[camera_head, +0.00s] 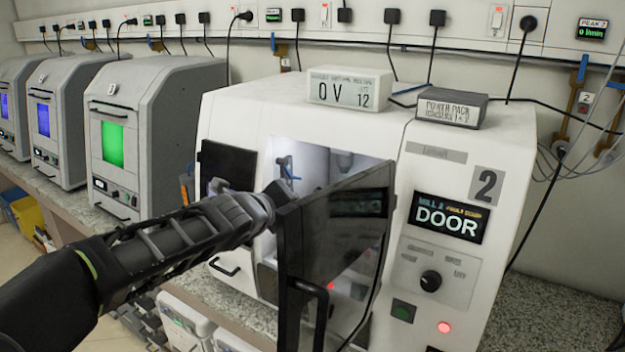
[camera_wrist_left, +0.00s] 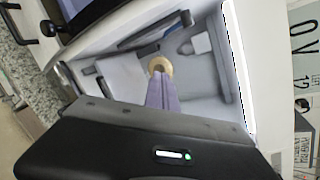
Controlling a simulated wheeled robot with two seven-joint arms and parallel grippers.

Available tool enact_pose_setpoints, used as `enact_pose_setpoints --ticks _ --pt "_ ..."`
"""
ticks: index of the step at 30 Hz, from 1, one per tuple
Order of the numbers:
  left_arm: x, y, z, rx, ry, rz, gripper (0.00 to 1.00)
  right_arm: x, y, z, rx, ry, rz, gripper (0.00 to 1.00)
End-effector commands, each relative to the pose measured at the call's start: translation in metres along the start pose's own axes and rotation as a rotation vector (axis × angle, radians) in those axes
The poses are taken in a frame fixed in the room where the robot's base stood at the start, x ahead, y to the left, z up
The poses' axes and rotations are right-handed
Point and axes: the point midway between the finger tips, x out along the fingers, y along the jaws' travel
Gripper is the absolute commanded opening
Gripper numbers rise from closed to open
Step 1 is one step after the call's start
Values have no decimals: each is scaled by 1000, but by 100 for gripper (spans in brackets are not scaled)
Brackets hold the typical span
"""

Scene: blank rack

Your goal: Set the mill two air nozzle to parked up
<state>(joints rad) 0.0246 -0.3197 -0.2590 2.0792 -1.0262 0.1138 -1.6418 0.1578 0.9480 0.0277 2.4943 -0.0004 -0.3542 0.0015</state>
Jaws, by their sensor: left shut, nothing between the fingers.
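Mill two (camera_head: 463,160) carries a large 2, and its screen (camera_head: 447,218) reads DOOR. Its dark glass door (camera_head: 335,245) stands swung open toward me. A small blue-grey fitting (camera_head: 286,168), probably the air nozzle, shows at the left inside the chamber; its exact setting is hard to tell. In the left wrist view a dark bar (camera_wrist_left: 147,34) crosses the chamber, perhaps the same fitting. My left gripper (camera_wrist_left: 161,78) points into the open chamber, shut and empty; the door hides its fingers in the head view. My right gripper is out of view.
A white OV 12 box (camera_head: 349,90) and a grey power pack (camera_head: 451,108) sit on top of the mill. The open door and its black handle (camera_head: 318,305) stand close to my left wrist. Several grey machines (camera_head: 150,125) line the bench at left.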

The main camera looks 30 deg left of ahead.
Motion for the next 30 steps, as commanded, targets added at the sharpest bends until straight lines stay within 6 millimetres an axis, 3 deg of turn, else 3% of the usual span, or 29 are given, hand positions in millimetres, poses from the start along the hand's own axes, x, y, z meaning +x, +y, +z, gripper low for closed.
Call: enact_pose_setpoints --ticks 11,17,23,30 --pt "1 0 0 -1 0 1 0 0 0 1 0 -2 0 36" --pt "13 1 -1 -1 1 2 0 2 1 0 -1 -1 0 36" --pt "44 2 -2 -1 2 3 0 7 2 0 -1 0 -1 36" --pt "95 2 -2 0 3 4 0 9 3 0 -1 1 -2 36"
